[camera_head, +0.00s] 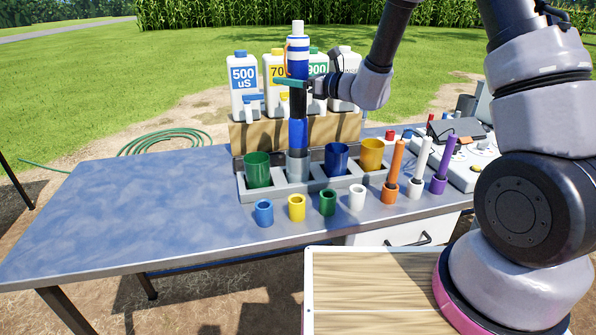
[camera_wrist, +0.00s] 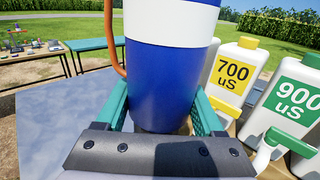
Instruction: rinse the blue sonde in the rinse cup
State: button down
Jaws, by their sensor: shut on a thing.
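The blue sonde (camera_head: 297,133), blue with white bands and an orange cable loop near its top, stands upright in my gripper (camera_head: 291,84). In the wrist view the sonde (camera_wrist: 168,62) fills the space between the teal fingers of my gripper (camera_wrist: 162,112), which are shut on it. The sonde's lower end is at the mouth of a grey cup (camera_head: 298,168) in the rack; how far inside it is, I cannot tell. A green cup (camera_head: 257,172), a blue cup (camera_head: 336,160) and a yellow-orange cup (camera_head: 372,154) share the rack (camera_head: 268,192). No label marks the rinse cup.
Labelled bottles, including 500 uS (camera_head: 243,82), stand behind the rack. Small coloured holders line the front, including a blue one (camera_head: 264,213); those at right hold orange, white and purple probes (camera_head: 445,160). The table's left half (camera_head: 130,210) is clear.

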jog(key=shift+r, duration=0.2)
dwell(0.4)
notch_tip(320, 180, up, 13)
dwell(2.2)
jog(key=shift+r, duration=0.1)
dwell(1.0)
